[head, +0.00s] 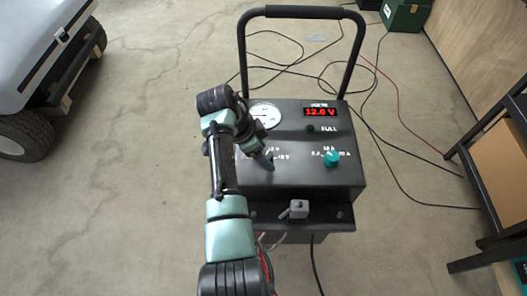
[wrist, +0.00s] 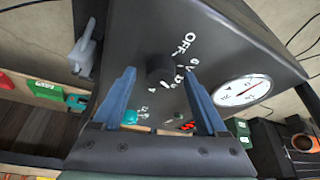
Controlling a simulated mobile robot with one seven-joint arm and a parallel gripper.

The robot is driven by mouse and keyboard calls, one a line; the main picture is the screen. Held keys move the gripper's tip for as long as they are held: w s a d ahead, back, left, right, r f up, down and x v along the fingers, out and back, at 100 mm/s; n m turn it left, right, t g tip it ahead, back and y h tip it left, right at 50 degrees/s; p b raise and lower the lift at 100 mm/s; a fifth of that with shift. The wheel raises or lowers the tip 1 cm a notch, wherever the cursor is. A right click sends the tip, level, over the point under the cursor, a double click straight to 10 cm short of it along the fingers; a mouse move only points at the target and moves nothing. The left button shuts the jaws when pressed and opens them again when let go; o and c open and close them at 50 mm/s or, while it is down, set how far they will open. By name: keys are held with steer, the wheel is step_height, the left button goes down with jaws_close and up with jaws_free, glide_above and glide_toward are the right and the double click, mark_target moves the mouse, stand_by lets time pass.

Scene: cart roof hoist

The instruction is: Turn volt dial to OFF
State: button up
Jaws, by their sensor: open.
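The volt dial, a round black knob (wrist: 160,68), is on the charger's dark panel (head: 345,180). In the wrist view it appears between and just beyond the blue fingertips of my gripper (wrist: 158,76), with no clear contact. White lettering reading OFF (wrist: 185,43) is printed beside the knob, with further marks around it. I cannot tell which mark the knob points to. In the head view my gripper (head: 265,163) is over the panel's left side and hides the dial. The gripper is open, with nothing held.
A teal dial (head: 332,158) stands right on the panel, below the red 12.0 V display (head: 319,112). A round gauge (head: 266,114) is at upper left. A grey clamp (head: 298,209) sits on the front ledge. A black handle (head: 304,12) rises behind.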

jaws_close()
steer(key=shift+r+n+p, duration=0.15)
steer(key=shift+n+p, duration=0.15)
steer(key=shift+p, duration=0.2)
steer(key=n+t+p, duration=0.1)
steer(key=n+p, duration=0.1)
steer(key=p, duration=0.1)
steer(key=shift+s+r+n+y, duration=0.1)
steer(key=shift+r+n+y, duration=0.05)
steer(key=shift+n+y, duration=0.2)
steer(key=n+y+p, duration=0.1)
steer(key=n+p, duration=0.1)
steer(key=n, duration=0.1)
steer(key=n+t+y+p, duration=0.1)
steer(key=n+p, duration=0.2)
steer(key=shift+s+d, duration=0.1)
steer(key=shift+d, duration=0.1)
steer(key=n+y+p, duration=0.1)
steer(key=n, duration=0.1)
steer(key=n+t+y, duration=0.1)
steer(key=n, duration=0.2)
steer(key=shift+d+f+n+p, duration=0.15)
steer(key=shift+f+n+p, duration=0.05)
steer(key=shift+n+p, duration=0.2)
steer(key=n+y, duration=0.1)
steer(key=n, duration=0.3)
steer(key=shift+d+f+n+g+y+b, duration=0.1)
steer(key=shift+n+g+y+b, duration=0.2)
steer(key=shift+n+y+b, duration=0.1)
